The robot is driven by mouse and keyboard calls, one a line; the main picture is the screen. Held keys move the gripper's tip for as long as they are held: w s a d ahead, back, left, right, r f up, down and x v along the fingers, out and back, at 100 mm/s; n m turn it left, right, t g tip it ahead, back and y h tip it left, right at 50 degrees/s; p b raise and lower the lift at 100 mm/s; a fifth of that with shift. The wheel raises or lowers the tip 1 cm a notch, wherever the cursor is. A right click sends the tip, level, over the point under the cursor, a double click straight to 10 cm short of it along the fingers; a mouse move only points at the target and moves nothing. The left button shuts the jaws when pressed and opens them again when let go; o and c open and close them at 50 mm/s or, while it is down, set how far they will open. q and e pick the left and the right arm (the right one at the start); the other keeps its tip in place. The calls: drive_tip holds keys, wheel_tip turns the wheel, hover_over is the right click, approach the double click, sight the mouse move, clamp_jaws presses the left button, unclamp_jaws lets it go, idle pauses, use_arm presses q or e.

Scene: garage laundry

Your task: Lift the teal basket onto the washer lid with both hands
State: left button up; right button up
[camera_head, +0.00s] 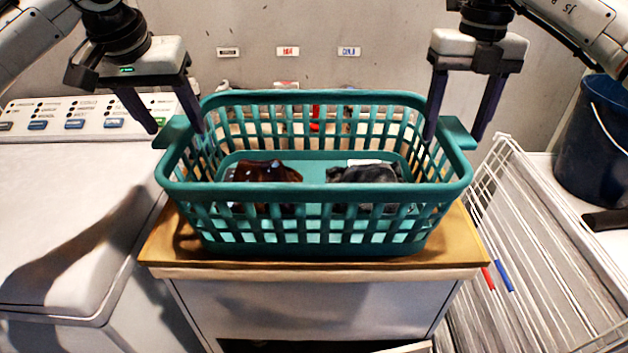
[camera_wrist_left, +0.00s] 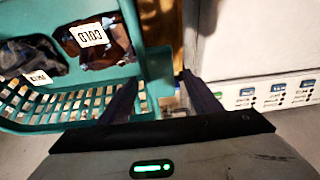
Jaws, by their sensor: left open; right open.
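The teal basket (camera_head: 320,245) sits upright on a wooden-topped cabinet (camera_head: 380,270). Inside it lie a dark brown bundle (camera_head: 262,172) and a dark grey bundle (camera_head: 365,173). My left gripper (camera_head: 174,131) is open at the left handle, one finger outside it and one over the basket's inside. In the left wrist view the basket's handle edge (camera_wrist_left: 157,68) shows between the fingers. My right gripper (camera_head: 454,138) is open at the right handle (camera_head: 459,134), its fingers on either side. Contact cannot be told. The white washer lid (camera_head: 60,220) is left of the cabinet, empty.
The washer's control panel (camera_head: 85,118) stands up behind its lid. A white wire rack (camera_head: 540,240) stands close on the right, with a dark blue bucket (camera_head: 592,140) beyond it. Small labels (camera_head: 288,51) are on the wall behind.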

use_arm(q)
clamp_jaws()
use_arm(e)
clamp_jaws()
use_arm(q)
drive_tip(key=shift+r, duration=0.1)
use_arm(e)
drive_tip(key=shift+r, duration=0.1)
use_arm(q)
drive_tip(key=shift+r, duration=0.15)
use_arm(e)
drive_tip(key=shift+r, duration=0.1)
